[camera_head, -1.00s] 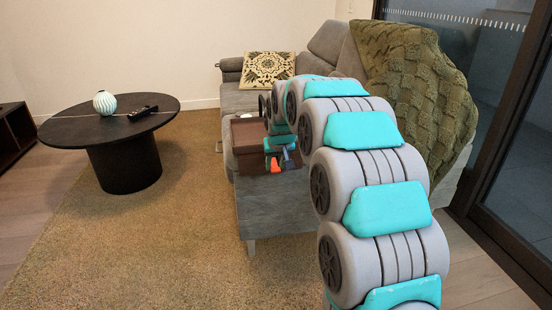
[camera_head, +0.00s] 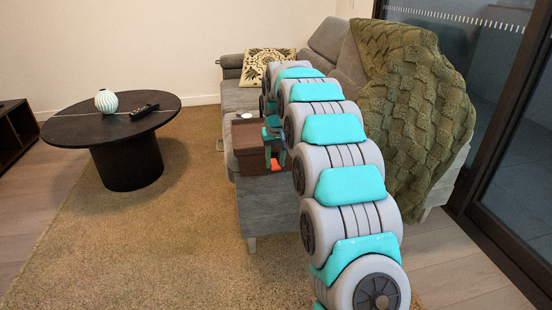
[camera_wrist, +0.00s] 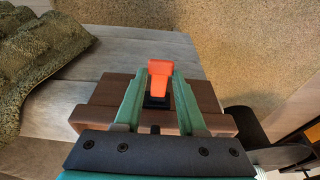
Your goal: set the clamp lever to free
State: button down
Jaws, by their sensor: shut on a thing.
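The clamp lever (camera_wrist: 159,69) is orange with a dark base (camera_wrist: 157,103). It stands between the two green fingers of my gripper (camera_wrist: 159,82) in the wrist view, and the fingers are shut on it. In the head view the orange lever (camera_head: 275,164) shows as a small patch at the front of a brown wooden box (camera_head: 250,135). My gripper (camera_head: 274,157) reaches down to it there, with my arm partly covering the box. The clamp's lower part and any markings are hidden or too small to read.
The box rests on the grey sofa (camera_head: 262,205). A green knitted blanket (camera_head: 412,110) drapes over the sofa on the right. A round dark table (camera_head: 126,150) with a striped vase (camera_head: 106,101) and a remote (camera_head: 144,111) stands at left. The rug (camera_head: 165,240) between is clear.

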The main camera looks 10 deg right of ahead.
jog(key=shift+c, duration=2.4)
grip_release()
jog(key=shift+r, duration=0.1)
jog(key=v, duration=0.7)
jog(key=shift+s+r, duration=0.15)
jog(key=shift+r, duration=0.25)
